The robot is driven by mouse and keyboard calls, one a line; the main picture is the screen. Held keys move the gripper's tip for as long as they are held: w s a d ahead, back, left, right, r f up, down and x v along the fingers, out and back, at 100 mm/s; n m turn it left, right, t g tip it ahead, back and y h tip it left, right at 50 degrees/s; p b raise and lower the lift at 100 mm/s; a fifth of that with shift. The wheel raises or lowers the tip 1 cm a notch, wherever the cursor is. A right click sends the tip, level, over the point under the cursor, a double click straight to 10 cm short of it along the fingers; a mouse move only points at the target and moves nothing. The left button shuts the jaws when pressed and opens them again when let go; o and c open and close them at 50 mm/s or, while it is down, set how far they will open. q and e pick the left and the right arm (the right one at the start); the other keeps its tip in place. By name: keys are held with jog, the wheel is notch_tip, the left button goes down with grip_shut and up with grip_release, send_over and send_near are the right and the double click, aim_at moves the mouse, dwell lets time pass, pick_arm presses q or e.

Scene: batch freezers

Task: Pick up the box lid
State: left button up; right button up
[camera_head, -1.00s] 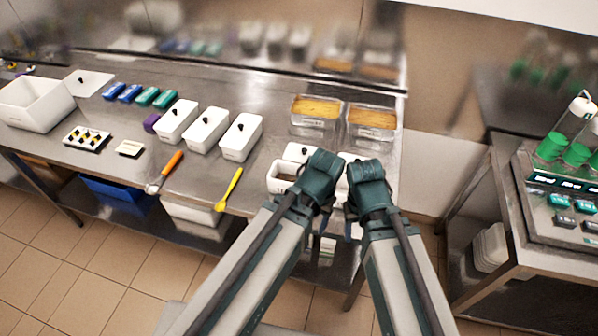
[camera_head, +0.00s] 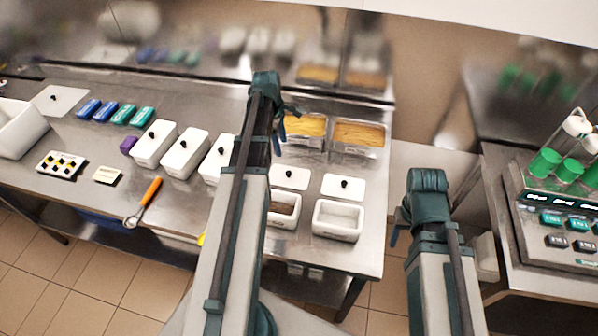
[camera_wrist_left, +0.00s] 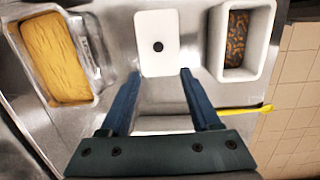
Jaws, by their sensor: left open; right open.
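Two flat white lids with black knobs lie on the steel table in the head view: a left lid (camera_head: 296,183) and a right lid (camera_head: 333,181). In front of them stand two open white boxes, one with brown contents (camera_head: 283,221) and one looking empty (camera_head: 338,234). My left gripper (camera_head: 279,133) is above the table behind the left lid. In the left wrist view its fingers (camera_wrist_left: 158,72) are spread and empty, with a lid (camera_wrist_left: 157,25) just past their tips. My right gripper (camera_head: 394,237) is open, off the table's right edge, its fingers partly hidden.
Several closed white boxes (camera_head: 183,155) stand left of my left arm. An orange-handled tool (camera_head: 151,191) lies near the front edge.

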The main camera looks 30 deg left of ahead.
pick_arm(q)
jog(key=b, duration=0.9)
send_over(288, 172)
jog(key=f, duration=0.8)
jog(key=shift+s+a+f, duration=0.25)
jog(key=shift+s+a, duration=0.1)
jog(key=shift+a, duration=0.05)
jog(key=f+b, duration=0.5)
jog(key=shift+w+d+f, duration=0.2)
jog(key=shift+w+d, duration=0.1)
jog(key=shift+d, duration=0.1)
jog(key=shift+r, duration=0.1)
grip_shut()
